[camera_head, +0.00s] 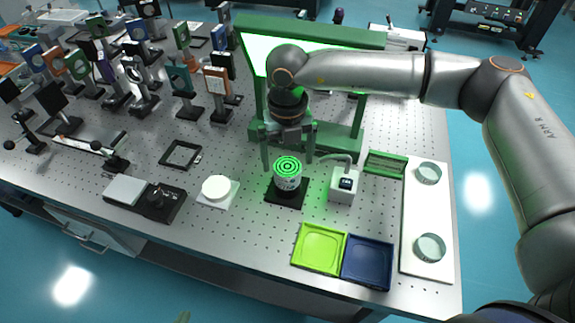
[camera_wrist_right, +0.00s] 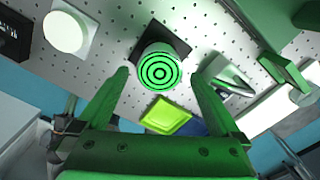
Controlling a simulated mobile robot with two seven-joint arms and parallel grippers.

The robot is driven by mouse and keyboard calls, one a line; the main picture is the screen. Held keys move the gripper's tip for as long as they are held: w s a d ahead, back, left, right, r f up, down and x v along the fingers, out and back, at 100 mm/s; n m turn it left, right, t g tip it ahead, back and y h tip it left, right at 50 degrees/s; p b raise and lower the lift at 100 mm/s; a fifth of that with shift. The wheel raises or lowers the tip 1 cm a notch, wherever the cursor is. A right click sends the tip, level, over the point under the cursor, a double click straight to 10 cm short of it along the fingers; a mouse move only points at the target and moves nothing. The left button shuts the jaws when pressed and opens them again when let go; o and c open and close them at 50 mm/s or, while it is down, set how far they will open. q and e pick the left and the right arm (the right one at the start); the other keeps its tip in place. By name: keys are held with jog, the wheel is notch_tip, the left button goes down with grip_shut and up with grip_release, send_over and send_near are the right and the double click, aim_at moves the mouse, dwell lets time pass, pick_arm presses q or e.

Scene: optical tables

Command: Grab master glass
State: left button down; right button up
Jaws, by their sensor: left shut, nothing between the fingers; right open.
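A short round glass piece with green and black rings on top, seemingly the master glass (camera_head: 288,167), stands upright on a black square base (camera_head: 286,198). In the right wrist view its ringed top (camera_wrist_right: 160,70) lies between the fingertips. My right gripper (camera_head: 288,162) is open and points down over it, one finger on each side. The wrist view shows the right gripper (camera_wrist_right: 158,72) with gaps beside the piece and no clear contact. Only a small greenish tip of my left gripper (camera_head: 183,317) shows at the bottom edge, shut and far from the glass.
A green frame (camera_head: 358,140) stands behind. A small white device (camera_head: 343,184) with a thin arm sits close right. Lime (camera_head: 319,249) and blue (camera_head: 367,262) trays lie in front. Two glass discs rest on a white board (camera_head: 428,212). A white disc (camera_head: 216,187) lies left.

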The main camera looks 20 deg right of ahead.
notch_tip(320, 180, down, 2)
jog(key=shift+w+r, duration=0.1)
jog(key=shift+r, duration=0.05)
grip_shut()
dwell(0.8)
